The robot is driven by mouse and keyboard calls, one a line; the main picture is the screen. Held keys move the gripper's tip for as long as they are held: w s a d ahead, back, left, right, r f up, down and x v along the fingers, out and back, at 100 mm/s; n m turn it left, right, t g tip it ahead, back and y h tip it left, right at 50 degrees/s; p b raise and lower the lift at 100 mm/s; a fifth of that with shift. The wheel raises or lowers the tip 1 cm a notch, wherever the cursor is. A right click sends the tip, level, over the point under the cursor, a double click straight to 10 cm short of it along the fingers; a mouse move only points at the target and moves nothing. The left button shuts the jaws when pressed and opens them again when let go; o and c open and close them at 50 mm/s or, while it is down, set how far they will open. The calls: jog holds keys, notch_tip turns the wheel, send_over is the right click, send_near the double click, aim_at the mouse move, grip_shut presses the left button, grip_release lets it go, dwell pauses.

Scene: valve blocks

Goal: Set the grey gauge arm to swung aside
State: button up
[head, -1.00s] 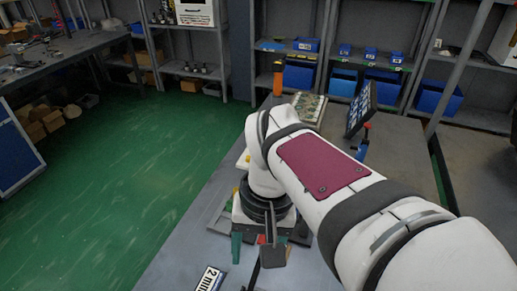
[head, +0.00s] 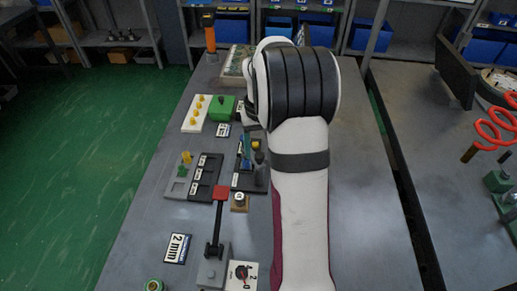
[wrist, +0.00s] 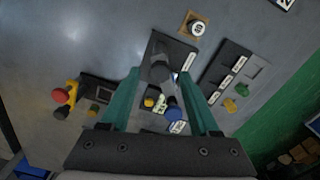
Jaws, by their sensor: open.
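My gripper (wrist: 159,73) is open in the wrist view, its two green fingers spread wide. Between them is a dark grey rounded part with an arm-like piece running to a blue cylinder (wrist: 173,112), over a dark labelled plate (wrist: 168,47). I cannot tell whether the fingers touch it. In the head view a dark grey part (head: 259,158) stands on that plate beside my arm, partly hidden. I cannot tell which of these is the gauge arm.
A second dark plate (head: 197,177) with a yellow knob lies to the left. A green block (head: 221,108) and a white strip with yellow knobs (head: 197,112) are farther back. A dial (head: 243,275) is at the front. A red-ended yellow valve (wrist: 66,94) is left in the wrist view.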

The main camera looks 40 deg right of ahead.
jog(key=shift+f, duration=0.65)
jog(key=shift+c, duration=0.2)
grip_shut()
dwell(0.8)
